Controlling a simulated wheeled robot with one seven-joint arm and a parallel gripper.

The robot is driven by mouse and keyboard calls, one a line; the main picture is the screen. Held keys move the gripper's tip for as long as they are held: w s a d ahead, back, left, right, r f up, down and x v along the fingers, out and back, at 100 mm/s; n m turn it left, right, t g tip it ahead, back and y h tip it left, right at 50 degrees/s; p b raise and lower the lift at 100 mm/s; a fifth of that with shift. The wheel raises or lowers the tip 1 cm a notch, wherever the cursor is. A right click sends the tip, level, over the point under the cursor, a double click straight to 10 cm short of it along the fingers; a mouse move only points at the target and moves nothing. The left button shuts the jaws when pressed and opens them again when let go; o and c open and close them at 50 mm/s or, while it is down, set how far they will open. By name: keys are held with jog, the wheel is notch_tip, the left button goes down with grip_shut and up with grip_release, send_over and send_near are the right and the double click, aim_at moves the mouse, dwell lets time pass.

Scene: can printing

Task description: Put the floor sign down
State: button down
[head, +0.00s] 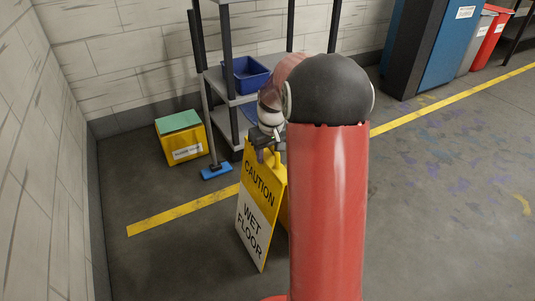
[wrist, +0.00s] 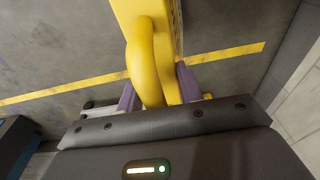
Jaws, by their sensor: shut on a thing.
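The floor sign (head: 258,205) is a yellow and white folding board reading "CAUTION WET FLOOR". In the head view it is upright, slightly tilted, left of my red arm. My gripper (head: 268,148) is at its top edge. In the wrist view my gripper (wrist: 157,90) has its purple fingers on both sides of the sign's yellow handle (wrist: 143,60), shut on it. My arm hides the sign's right part. I cannot tell whether its bottom edge touches the floor.
A yellow bin (head: 182,140) with a green top stands by the wall. A blue broom (head: 216,171) is beside a grey shelf (head: 240,98) holding a blue crate (head: 246,75). A yellow floor line (head: 180,211) runs behind the sign. Open floor (head: 440,210) lies at right.

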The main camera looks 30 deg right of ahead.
jog(key=c, duration=0.9)
grip_release()
